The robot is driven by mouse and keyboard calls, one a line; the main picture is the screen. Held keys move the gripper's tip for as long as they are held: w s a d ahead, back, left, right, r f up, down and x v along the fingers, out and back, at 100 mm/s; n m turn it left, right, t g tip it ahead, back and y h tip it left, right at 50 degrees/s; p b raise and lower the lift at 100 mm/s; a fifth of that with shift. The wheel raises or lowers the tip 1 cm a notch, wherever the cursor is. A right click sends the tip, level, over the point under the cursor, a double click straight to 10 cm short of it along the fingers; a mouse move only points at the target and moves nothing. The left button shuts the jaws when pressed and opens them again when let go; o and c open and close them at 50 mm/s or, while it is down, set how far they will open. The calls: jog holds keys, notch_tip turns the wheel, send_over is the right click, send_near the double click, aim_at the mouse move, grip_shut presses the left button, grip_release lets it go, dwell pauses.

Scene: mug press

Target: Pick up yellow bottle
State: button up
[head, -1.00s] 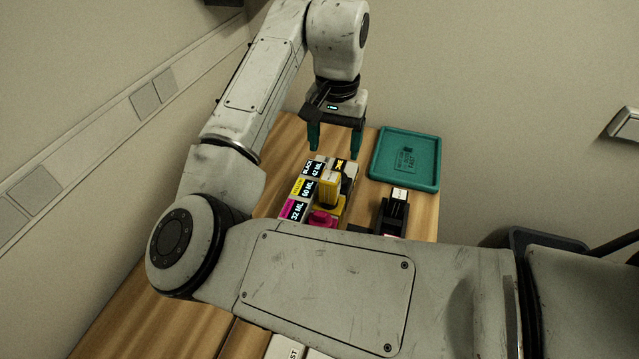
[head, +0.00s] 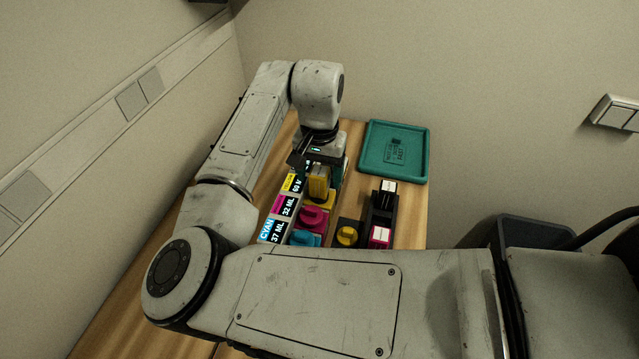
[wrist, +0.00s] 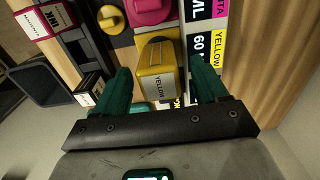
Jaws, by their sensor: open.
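The yellow bottle (head: 319,183) stands in the yellow slot of a rack of ink tanks. In the wrist view the bottle (wrist: 160,72), labelled YELLOW, lies between my two teal fingers. My gripper (wrist: 159,80) is open, with a finger on each side of the bottle and a visible gap at each side. In the head view my gripper (head: 324,163) is low over the rack, just behind the bottle; its fingers are partly hidden by the wrist and bottle.
Magenta (head: 312,218) and cyan (head: 306,238) tank tops are nearer in the row. A black holder (head: 381,210) with cartridges stands to the right, beside a yellow knob (head: 347,235). A teal tray (head: 395,150) lies at the back right.

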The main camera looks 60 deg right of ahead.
jog(key=shift+c, duration=0.2)
jog(key=c, duration=1.1)
jog(key=shift+r, duration=0.1)
